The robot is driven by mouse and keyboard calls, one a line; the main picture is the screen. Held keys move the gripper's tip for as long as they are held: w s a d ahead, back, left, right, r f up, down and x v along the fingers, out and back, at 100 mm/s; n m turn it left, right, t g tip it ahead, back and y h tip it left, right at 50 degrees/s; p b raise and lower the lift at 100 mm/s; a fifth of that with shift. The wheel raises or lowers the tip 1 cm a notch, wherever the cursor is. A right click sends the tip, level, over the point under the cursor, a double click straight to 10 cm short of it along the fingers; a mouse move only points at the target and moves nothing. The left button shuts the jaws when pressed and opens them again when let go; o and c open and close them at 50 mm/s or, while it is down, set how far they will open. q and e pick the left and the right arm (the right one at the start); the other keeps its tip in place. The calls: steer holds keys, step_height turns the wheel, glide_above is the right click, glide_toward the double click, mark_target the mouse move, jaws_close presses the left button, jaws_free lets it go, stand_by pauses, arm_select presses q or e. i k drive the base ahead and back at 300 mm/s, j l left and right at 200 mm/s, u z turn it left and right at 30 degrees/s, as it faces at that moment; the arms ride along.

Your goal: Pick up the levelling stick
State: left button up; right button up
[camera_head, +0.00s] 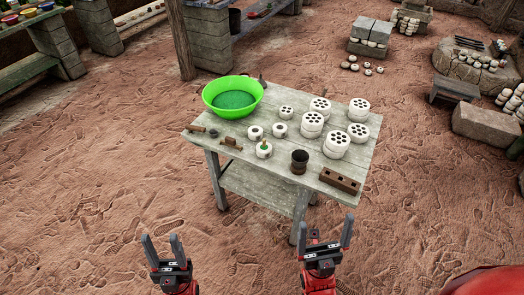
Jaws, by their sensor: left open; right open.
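The wooden table (285,160) stands in the middle of the head view. A short brown stick (196,128) lies at its left corner. A second small brown wooden piece (231,144) lies near the front left edge. I cannot tell for sure which of the two is the levelling stick. My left gripper (162,240) is open and empty, in front of the table and to its left. My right gripper (325,230) is open and empty, in front of the table's near right leg. Both grippers are apart from the table and everything on it.
On the table are a green bowl (233,100), white pieces with holes (337,144), small white pots (264,149), a dark cup (299,161) and a brown block with holes (340,180). Stone blocks (486,126) stand at right. The reddish ground (90,200) at left is clear.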

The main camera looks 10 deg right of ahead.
mark_target(231, 142)
steer(key=i+l, duration=0.15)
steer(key=i+l+u, duration=0.75)
steer(key=i+l, duration=0.3)
steer(key=l+u, duration=0.1)
steer(key=u, duration=0.35)
